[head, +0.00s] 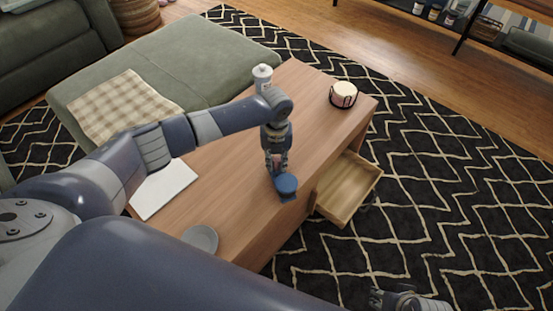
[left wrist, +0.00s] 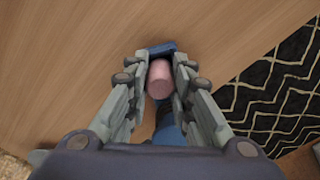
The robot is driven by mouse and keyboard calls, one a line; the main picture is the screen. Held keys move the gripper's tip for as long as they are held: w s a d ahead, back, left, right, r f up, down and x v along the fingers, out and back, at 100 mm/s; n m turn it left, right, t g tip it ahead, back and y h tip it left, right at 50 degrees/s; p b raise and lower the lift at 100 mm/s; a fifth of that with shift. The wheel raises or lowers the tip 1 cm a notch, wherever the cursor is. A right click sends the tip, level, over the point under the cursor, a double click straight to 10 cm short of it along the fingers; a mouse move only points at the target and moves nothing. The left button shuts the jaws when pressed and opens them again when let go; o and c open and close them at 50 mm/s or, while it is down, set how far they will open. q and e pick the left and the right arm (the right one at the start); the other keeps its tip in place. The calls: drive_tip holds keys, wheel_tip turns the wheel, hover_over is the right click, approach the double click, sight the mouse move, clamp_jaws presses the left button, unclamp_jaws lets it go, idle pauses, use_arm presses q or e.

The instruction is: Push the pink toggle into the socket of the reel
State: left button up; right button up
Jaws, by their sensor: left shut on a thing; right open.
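The pink toggle (left wrist: 160,82) shows as a short, pale pink cylinder between the fingers in the left wrist view. My left gripper (head: 277,168) is shut on it, pointing down over the wooden table. The blue reel (head: 286,184) is at the fingertips, near the table's front edge. Blue parts show above and below the toggle in the left wrist view. The socket is hidden, and I cannot tell whether the toggle touches it. My right gripper (head: 402,298) is open, low at the bottom right, away from the table and partly cut off.
The wooden table (head: 235,165) has an open drawer (head: 349,188) on its right side. A candle jar (head: 343,95), a white bottle (head: 262,77), a white tablet-like slab (head: 164,189) and a grey dish (head: 201,239) stand or lie on it. A green sectional (head: 185,62) is behind.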

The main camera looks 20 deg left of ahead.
sight(277, 159)
use_arm(q)
drive_tip(key=shift+f, duration=0.1)
use_arm(e)
drive_tip(key=shift+r, duration=0.1)
use_arm(q)
drive_tip(key=o, duration=0.5)
drive_tip(key=shift+c, duration=0.2)
drive_tip(key=o, duration=0.5)
use_arm(e)
drive_tip(key=shift+s+r, duration=0.1)
drive_tip(key=shift+s, duration=0.05)
use_arm(q)
wheel_tip(277, 159, up, 12)
use_arm(e)
drive_tip(key=shift+d, duration=0.1)
